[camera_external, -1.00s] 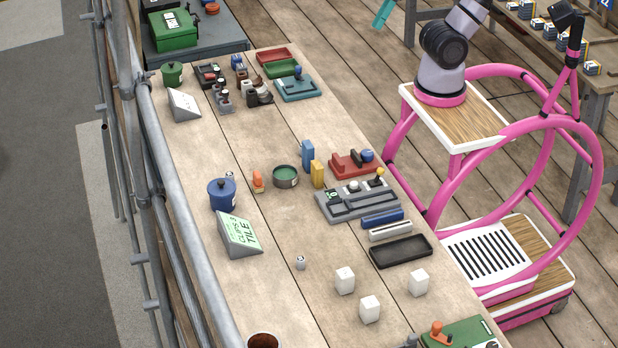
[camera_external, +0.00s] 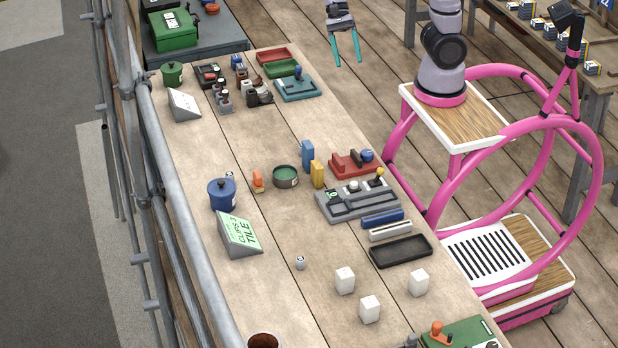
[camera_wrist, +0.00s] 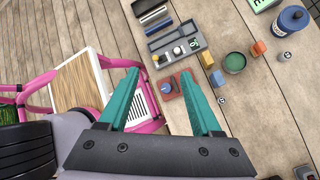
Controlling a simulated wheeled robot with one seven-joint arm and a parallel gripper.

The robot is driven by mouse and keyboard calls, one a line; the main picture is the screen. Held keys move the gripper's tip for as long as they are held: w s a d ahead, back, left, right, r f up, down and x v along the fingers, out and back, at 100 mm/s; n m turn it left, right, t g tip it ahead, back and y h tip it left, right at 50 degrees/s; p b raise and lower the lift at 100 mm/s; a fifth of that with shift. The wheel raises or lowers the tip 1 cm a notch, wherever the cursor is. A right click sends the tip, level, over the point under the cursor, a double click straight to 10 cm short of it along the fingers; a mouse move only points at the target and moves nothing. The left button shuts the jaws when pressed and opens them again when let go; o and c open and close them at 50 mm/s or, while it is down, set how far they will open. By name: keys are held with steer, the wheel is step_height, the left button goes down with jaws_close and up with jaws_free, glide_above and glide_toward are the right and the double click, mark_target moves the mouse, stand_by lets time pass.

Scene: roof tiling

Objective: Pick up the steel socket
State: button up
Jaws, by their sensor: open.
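I cannot tell for certain which piece is the steel socket. A small grey cylinder with a marked top (camera_external: 300,262) stands alone on the bench in the external view. A similar grey cylinder (camera_wrist: 284,57) stands beside the blue pot (camera_wrist: 292,18) in the wrist view. A small pale round piece (camera_wrist: 221,100) lies past the blue block. A silvery round piece (camera_external: 352,186) sits on the grey tray (camera_external: 335,208). My gripper (camera_external: 346,65) is open and empty, teal fingers pointing down, beyond the bench's right edge. Its fingers (camera_wrist: 158,74) also show in the wrist view.
A blue block (camera_external: 307,155), a yellow block (camera_external: 317,174) and a green tin (camera_external: 285,176) stand mid-bench. A red holder (camera_external: 352,164), a black tray (camera_external: 401,250) and white cubes (camera_external: 345,280) lie nearby.

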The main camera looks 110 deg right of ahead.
steer(key=w+d+f+m+t+y, duration=0.1)
steer(key=d+f+m, duration=0.4)
steer(key=f+m, duration=0.5)
steer(key=w+d+f+m+t+y, duration=0.1)
steer(key=w+d+f+m+t, duration=0.1)
steer(key=d+f+m, duration=0.4)
steer(key=w+d+f+m+t+y, duration=0.2)
steer(key=d+f+m, duration=0.4)
steer(key=f+m, duration=0.9)
steer(key=shift+w+m+t, duration=0.15)
steer(key=shift+m+t, duration=0.15)
steer(key=shift+m, duration=0.8)
steer(key=shift+w+m+t, duration=0.1)
steer(key=shift+m+t, duration=0.2)
steer(key=shift+m, duration=0.8)
steer(key=shift+w+a+f, duration=0.1)
steer(key=shift+a+f, duration=0.05)
steer(key=shift+a, duration=0.05)
steer(key=x, duration=0.4)
steer(key=shift+w+a, duration=0.15)
steer(key=shift+a, duration=0.05)
steer(key=shift+w+x, duration=0.25)
steer(key=shift+x, duration=2.5)
steer(key=shift+d, duration=0.1)
jaws_close()
